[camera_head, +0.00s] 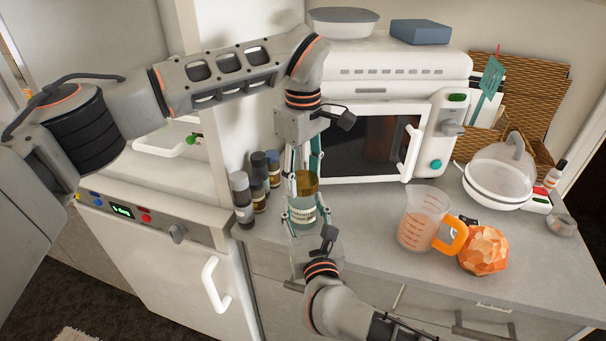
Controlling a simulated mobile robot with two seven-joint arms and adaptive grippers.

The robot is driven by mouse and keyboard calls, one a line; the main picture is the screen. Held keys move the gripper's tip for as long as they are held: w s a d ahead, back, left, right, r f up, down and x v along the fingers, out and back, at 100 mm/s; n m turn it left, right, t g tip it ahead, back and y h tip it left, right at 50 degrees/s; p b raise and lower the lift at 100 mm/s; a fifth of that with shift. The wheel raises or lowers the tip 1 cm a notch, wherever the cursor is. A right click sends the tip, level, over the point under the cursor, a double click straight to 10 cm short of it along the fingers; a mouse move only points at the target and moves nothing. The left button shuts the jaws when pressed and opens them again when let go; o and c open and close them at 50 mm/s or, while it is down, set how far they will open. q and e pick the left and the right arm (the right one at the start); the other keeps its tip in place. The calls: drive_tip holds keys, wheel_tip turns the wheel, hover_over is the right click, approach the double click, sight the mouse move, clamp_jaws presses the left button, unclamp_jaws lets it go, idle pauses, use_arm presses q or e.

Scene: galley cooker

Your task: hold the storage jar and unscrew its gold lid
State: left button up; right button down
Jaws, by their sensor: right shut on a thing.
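The storage jar (301,213) stands upright near the counter's left front, a pale teal see-through body with a cream label. Its gold lid (306,183) is on top. My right gripper (303,218) comes from the front and is shut on the jar's body, its fingers on both sides. My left gripper (304,162) points straight down from above. Its fingers are apart, one on each side, with their tips at about the lid's upper part. Whether they touch the lid cannot be told.
Several small dark-capped jars (259,172) stand close left of the storage jar. A microwave (366,140) stands behind it. A measuring jug (422,220) and an orange faceted object (484,250) are to the right. Bare counter (365,225) lies between jar and jug.

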use_arm(q)
drive_tip(key=n, duration=0.3)
drive_tip(key=shift+n, duration=0.4)
drive_tip(key=n, duration=1.3)
drive_tip(key=shift+n, duration=0.3)
drive_tip(key=n, duration=0.8)
drive_tip(key=shift+n, duration=0.3)
drive_tip(key=n, duration=0.5)
drive_tip(key=shift+r, duration=0.1)
drive_tip(key=n, duration=0.5)
